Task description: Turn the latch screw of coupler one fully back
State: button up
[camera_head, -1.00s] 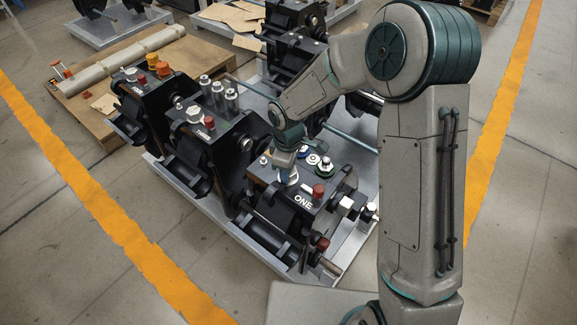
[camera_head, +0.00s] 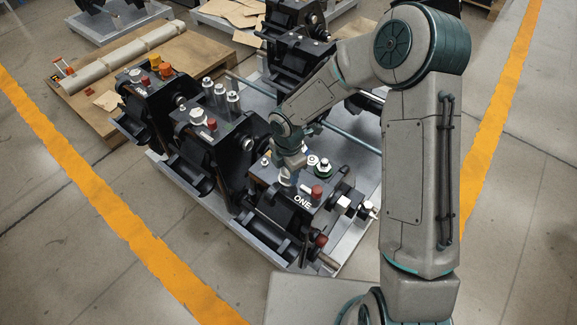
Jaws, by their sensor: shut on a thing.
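Coupler one (camera_head: 303,199) is the black block with the white "ONE" lettering, at the front right of the grey pallet. My gripper (camera_head: 287,179) points down at the top of this block, left of a red cap (camera_head: 317,192). It is shut on what appears to be the latch screw, whose head is mostly hidden by the fingers. How far the screw is turned cannot be told. A similar coupler to the left shows a pale screw head (camera_head: 197,116) beside a red cap.
Upright silver cylinders (camera_head: 220,95) rise from the coupler to the left. The grey pallet (camera_head: 335,262) carries several black couplers. A wooden pallet (camera_head: 95,120) lies at the left; the front floor is clear.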

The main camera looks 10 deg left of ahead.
jog(key=n+p, duration=0.3)
jog(key=n, duration=0.2)
jog(key=shift+s+r+n, duration=0.1)
jog(key=shift+r+n, duration=0.05)
jog(key=shift+n, duration=0.15)
jog(key=shift+n+p, duration=1.05)
jog(key=shift+n, duration=0.75)
jog(key=o, duration=1)
jog(key=shift+c, duration=0.2)
notch_tip(320, 180, up, 14)
jog(key=shift+f, duration=0.25)
